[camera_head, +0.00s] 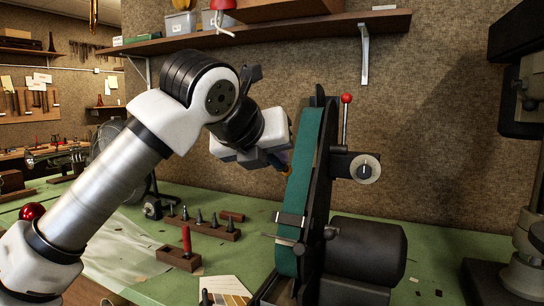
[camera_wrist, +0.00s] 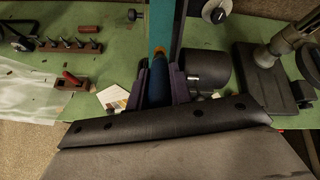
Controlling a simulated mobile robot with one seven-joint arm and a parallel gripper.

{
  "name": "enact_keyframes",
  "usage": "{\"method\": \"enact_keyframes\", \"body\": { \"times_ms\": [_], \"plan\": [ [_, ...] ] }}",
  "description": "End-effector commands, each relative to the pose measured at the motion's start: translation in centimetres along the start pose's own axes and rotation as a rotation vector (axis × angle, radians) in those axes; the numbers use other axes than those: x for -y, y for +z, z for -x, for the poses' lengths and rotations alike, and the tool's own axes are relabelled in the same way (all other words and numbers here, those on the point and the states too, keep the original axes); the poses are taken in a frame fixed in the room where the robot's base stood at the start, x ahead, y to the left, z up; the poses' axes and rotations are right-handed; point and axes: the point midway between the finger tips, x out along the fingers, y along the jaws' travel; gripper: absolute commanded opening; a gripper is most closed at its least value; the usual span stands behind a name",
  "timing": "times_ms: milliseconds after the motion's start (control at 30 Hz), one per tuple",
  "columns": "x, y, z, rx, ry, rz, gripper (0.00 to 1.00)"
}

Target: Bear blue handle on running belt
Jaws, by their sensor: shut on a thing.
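The belt grinder's green belt (camera_head: 302,185) stands steeply upright on a dark frame on the bench. My gripper (camera_head: 282,160) is at the left side of the belt's upper half. In the wrist view my gripper (camera_wrist: 157,92) is shut on the blue handle (camera_wrist: 156,80), with one finger on each side of it. An orange part shows at the handle's far end, right at the green belt (camera_wrist: 160,28). In the head view the handle is mostly hidden by my gripper. I cannot tell whether it touches the belt, or whether the belt is running.
A red-knobbed lever (camera_head: 346,105) and a round dial (camera_head: 366,168) stand right of the belt, above a dark motor (camera_head: 365,250). Wooden blocks (camera_head: 210,229) with pegs and a red-handled tool (camera_head: 187,241) sit left. A shelf (camera_head: 270,32) hangs above. A heavy machine (camera_head: 525,250) stands far right.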

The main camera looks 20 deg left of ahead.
Motion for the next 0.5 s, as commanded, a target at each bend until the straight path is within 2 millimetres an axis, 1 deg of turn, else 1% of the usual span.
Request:
{"method": "enact_keyframes", "body": {
  "times_ms": [167, 500],
  "plan": [
    [0.0, -0.1, -0.3, -0.001, 0.001, 0.000, 0.00],
    [0.0, -0.2, -3.5, -0.003, 0.001, 0.000, 0.00]
  ]
}}
